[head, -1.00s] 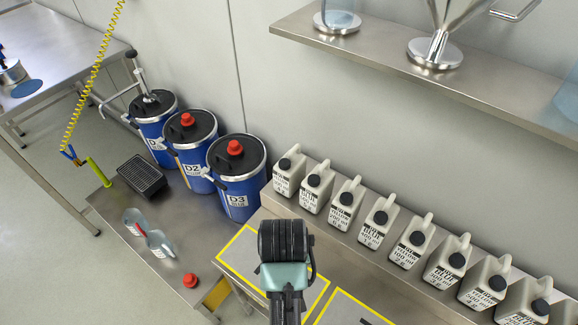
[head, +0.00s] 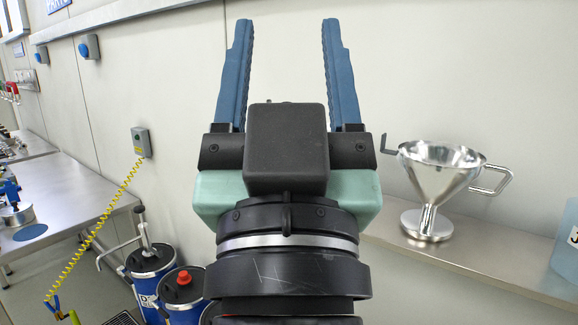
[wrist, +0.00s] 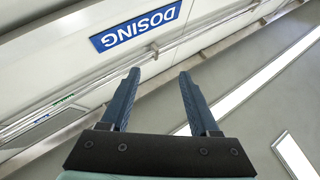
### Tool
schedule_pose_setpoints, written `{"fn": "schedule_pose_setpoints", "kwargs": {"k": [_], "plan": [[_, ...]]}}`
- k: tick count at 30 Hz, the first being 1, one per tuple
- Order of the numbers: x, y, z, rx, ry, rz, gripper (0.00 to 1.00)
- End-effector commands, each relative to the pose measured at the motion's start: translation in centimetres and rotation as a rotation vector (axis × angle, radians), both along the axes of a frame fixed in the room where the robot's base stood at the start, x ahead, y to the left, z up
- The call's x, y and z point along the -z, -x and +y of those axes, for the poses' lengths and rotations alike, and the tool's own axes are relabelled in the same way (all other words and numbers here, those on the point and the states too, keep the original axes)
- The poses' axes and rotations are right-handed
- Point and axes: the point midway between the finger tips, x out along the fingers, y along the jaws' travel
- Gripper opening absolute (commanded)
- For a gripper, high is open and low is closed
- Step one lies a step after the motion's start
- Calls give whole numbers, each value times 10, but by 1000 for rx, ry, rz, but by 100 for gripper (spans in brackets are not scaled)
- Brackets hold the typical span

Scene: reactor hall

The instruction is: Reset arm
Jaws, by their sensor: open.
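My gripper (head: 288,75) is raised high in the middle of the head view, its two blue fingers pointing up. The fingers are spread wide apart with nothing between them. In the wrist view my gripper (wrist: 157,88) also shows open and empty, facing the upper wall and ceiling. It touches nothing that I can see. My arm hides the middle of the bench behind it.
A metal funnel (head: 437,175) on a stand is on the wall shelf (head: 480,262) to the right. Blue drums (head: 150,262) stand lower left, near a yellow coiled cord (head: 98,228). A steel table (head: 65,205) is at far left. A blue DOSING sign (wrist: 135,27) hangs on the wall.

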Motion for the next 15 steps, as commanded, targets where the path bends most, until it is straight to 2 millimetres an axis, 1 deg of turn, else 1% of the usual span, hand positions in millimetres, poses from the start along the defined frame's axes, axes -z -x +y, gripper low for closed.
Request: {"fn": "schedule_pose_setpoints", "kwargs": {"k": [1,3,5,15], "plan": [[-11,13,0,-3,-3,-48,62],[-20,23,0,-4,-6,-88,62],[-24,28,0,-5,-6,-107,62],[-24,28,0,-5,-6,-107,62]]}}
